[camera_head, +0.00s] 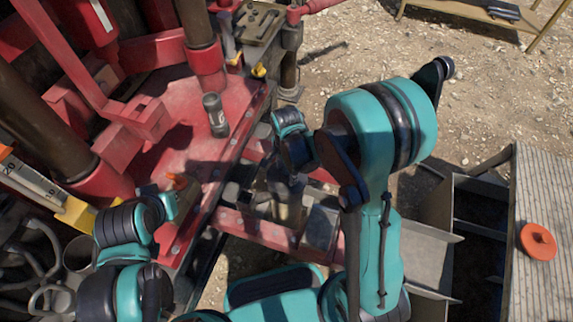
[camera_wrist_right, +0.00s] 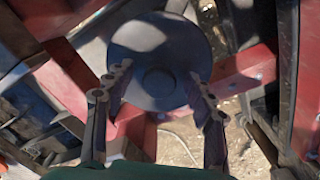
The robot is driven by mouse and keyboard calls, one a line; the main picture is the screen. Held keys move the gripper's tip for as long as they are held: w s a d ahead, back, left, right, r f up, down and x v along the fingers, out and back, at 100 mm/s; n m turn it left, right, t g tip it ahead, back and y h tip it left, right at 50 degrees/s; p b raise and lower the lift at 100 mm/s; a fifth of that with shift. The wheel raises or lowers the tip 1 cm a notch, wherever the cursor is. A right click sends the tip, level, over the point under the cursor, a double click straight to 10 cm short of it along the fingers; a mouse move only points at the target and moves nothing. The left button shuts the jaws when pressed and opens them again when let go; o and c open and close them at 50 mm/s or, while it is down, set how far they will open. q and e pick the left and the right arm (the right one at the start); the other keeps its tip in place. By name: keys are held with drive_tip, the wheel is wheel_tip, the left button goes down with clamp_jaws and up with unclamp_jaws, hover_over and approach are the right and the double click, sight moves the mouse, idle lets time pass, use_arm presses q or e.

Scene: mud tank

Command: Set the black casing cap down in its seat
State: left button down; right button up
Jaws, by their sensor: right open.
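The black casing cap (camera_wrist_right: 160,58) shows in the right wrist view as a round, dark disc with a small raised centre. My right gripper (camera_wrist_right: 161,88) is open, with one finger on each side of the disc's near part. I see no clear grip on the cap. In the head view my right gripper (camera_head: 282,170) points down above a dark upright cylinder (camera_head: 288,212) between the red beams. The cap cannot be told apart there, and what lies under it is hidden, so I cannot tell whether it is seated.
A red rig platform (camera_head: 190,145) fills the left, with a dark canister (camera_head: 214,115) standing on it. Red beams (camera_head: 255,232) run close around the right gripper. An orange disc (camera_head: 538,241) lies on a grey deck at right. Open gravel lies at upper right.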

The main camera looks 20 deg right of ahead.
wheel_tip(320, 180, up, 12)
drive_tip(key=shift+f, duration=0.2)
drive_tip(key=shift+r, duration=0.1)
idle(0.5)
